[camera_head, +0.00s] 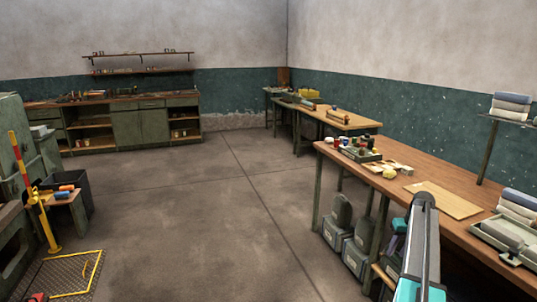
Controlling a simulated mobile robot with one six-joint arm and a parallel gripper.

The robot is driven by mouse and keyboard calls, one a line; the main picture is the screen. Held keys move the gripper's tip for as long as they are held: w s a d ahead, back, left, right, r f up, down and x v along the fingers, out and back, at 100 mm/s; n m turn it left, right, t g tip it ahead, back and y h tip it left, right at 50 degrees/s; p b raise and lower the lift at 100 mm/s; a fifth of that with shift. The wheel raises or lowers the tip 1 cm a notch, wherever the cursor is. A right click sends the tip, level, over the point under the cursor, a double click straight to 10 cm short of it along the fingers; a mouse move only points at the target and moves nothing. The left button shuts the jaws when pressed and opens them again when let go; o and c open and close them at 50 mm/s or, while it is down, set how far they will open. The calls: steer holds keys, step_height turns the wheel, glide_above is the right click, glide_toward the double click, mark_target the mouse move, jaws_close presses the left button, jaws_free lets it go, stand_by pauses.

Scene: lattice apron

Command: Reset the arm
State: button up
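One link of my own arm (422,245) rises at the lower right of the head view, dark grey on top with a teal part at the bottom. It stands in front of the near edge of the wooden workbench (480,222). My gripper does not show, so I cannot see its fingers or whether anything is in it.
The workbench holds a green tray of jars (358,150), a flat board (443,199) and folded cloths (517,205). Grey bins (355,252) stand beneath. A yellow-and-red post (21,165) and a dark bin (75,188) stand left. The middle floor (205,215) is clear.

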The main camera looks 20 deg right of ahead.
steer(key=w+a+f+n+g+y, duration=0.1)
steer(key=a+f, duration=0.6)
steer(key=a, duration=0.3)
steer(key=w+a+f+n+g, duration=0.1)
steer(key=a+f, duration=0.7)
steer(key=a, duration=0.3)
steer(key=w+a+f+n+g+y, duration=0.1)
steer(key=a+f, duration=0.6)
steer(key=a, duration=0.3)
steer(key=s+a+f+n+g, duration=0.1)
steer(key=s+a+f, duration=0.45)
steer(key=a, duration=0.35)
steer(key=s+a+f+n+g, duration=0.1)
steer(key=s+a+f+g, duration=0.1)
steer(key=s+a+f, duration=0.5)
steer(key=s+a+f+h, duration=0.1)
steer(key=s+a, duration=0.3)
steer(key=s, duration=0.3)
steer(key=s+a+f+g, duration=0.1)
steer(key=s+a, duration=0.4)
steer(key=s, duration=0.3)
steer(key=s+a+f+h, duration=0.1)
steer(key=s+a, duration=0.3)
steer(key=s, duration=0.4)
steer(key=shift+a+f+m+h, duration=0.15)
steer(key=shift+f+m+h, duration=0.15)
steer(key=shift+f, duration=0.25)
